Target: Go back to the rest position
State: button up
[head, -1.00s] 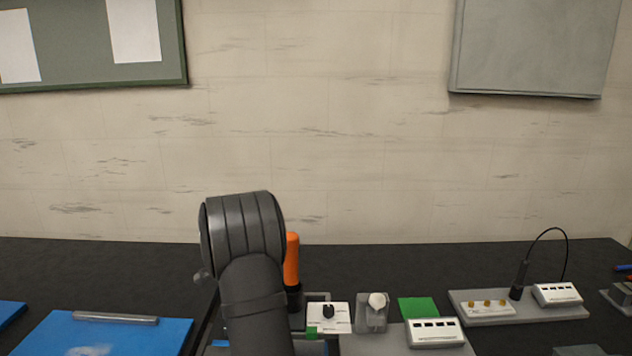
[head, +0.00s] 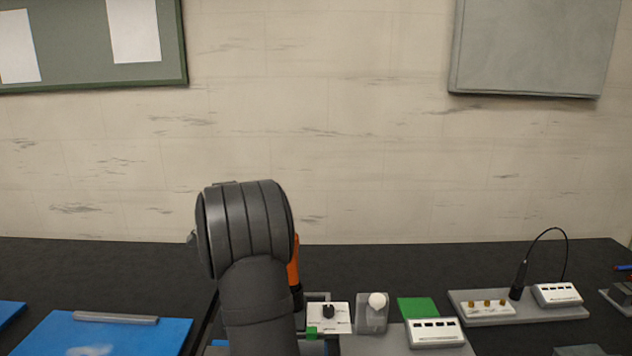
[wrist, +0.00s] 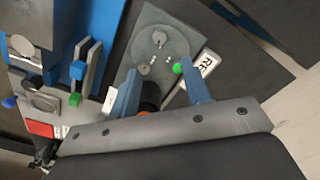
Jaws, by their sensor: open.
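My gripper (wrist: 159,68) shows in the wrist view with its two blue-grey fingers spread apart. Between them lie a grey plate (wrist: 150,30) with a round disc and small pins, and a green knob (wrist: 178,68). A black and orange part (wrist: 149,95) shows near the left finger, partly hidden by the gripper body; I cannot tell whether it touches. In the head view my arm fills the lower middle and the gripper is hidden. An orange handle with a black lower part (head: 294,262) stands just right of my arm, partly covered by it.
A white box with a black knob (head: 329,316), a grey block with a white knob (head: 372,313), a green square (head: 418,308) and a white switch box (head: 434,333) stand right of my arm. A blue mat (head: 130,333) lies left. The space above the table is clear.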

notch_tip(320, 180, up, 7)
notch_tip(320, 180, down, 18)
jog(key=shift+r, duration=0.1)
jog(key=shift+f, duration=0.2)
jog(key=n, duration=0.9)
jog(key=shift+n, duration=0.3)
jog(key=n, duration=0.4)
jog(key=shift+n, duration=2.2)
jog(key=shift+o, duration=0.3)
